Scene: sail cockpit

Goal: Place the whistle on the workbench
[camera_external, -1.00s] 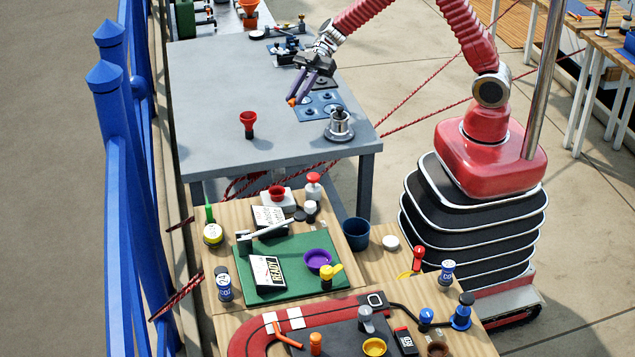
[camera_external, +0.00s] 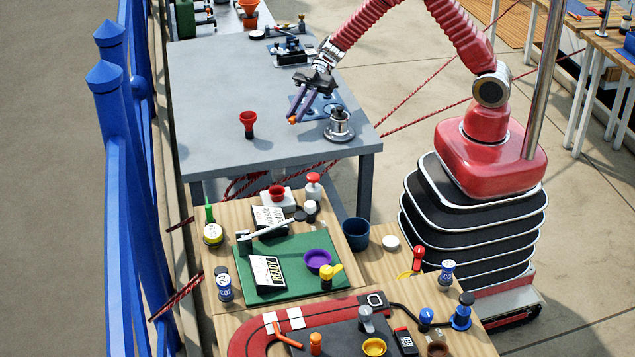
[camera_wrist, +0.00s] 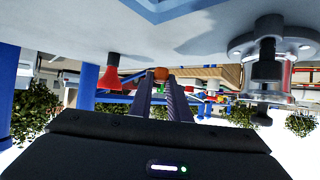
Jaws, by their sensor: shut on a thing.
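My gripper (camera_external: 298,117), with purple fingers, is shut on a small orange thing, which I take to be the whistle (camera_external: 292,120). In the wrist view the whistle (camera_wrist: 160,73) shows at the tips of the fingers (camera_wrist: 165,88), partly hidden by them. The grey workbench (camera_external: 205,100) is below my gripper, and its top also shows in the wrist view (camera_wrist: 110,30). I cannot tell whether the whistle touches the bench top.
A red funnel-shaped cup (camera_external: 248,123) stands on the workbench left of my gripper. A metal fitting on a round base (camera_external: 339,126) stands close on the right. A blue plate (camera_external: 330,104) lies behind the fingers. The bench's left part is clear.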

